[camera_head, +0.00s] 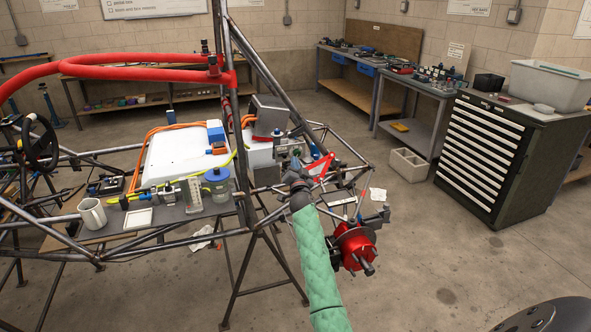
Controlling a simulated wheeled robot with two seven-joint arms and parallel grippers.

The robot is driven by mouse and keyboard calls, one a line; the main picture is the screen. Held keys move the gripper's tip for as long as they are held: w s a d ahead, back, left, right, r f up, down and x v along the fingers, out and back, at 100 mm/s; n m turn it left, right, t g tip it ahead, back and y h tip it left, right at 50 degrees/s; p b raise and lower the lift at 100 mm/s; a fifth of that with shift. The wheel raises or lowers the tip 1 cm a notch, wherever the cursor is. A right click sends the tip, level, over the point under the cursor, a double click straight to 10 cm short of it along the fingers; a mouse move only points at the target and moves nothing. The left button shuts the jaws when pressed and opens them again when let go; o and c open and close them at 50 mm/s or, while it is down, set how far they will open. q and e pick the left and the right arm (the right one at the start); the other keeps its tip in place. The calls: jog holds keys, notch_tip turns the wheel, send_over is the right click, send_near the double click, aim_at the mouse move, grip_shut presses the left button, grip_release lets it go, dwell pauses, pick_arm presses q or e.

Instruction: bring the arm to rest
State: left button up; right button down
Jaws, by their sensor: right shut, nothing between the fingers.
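My right arm, in a quilted green sleeve (318,262), reaches up from the bottom middle of the head view to the tube chassis (241,240). My right gripper (295,163) is small and dark at the arm's far end, over the chassis near the grey box and a red bracket. It is shut with nothing in it. Its fingertips are hard to make out against the dark parts behind. I cannot tell whether it touches any of them. My left gripper is not in view.
A red hub (355,240) sits close right of my sleeve. A drawer cabinet (490,155) stands right; the floor before it is clear.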

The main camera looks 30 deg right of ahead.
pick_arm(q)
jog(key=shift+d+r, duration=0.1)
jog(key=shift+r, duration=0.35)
pick_arm(e)
jog(key=shift+s+a+f, duration=0.15)
jog(key=shift+s+a, duration=0.05)
jog(key=shift+s, duration=0.35)
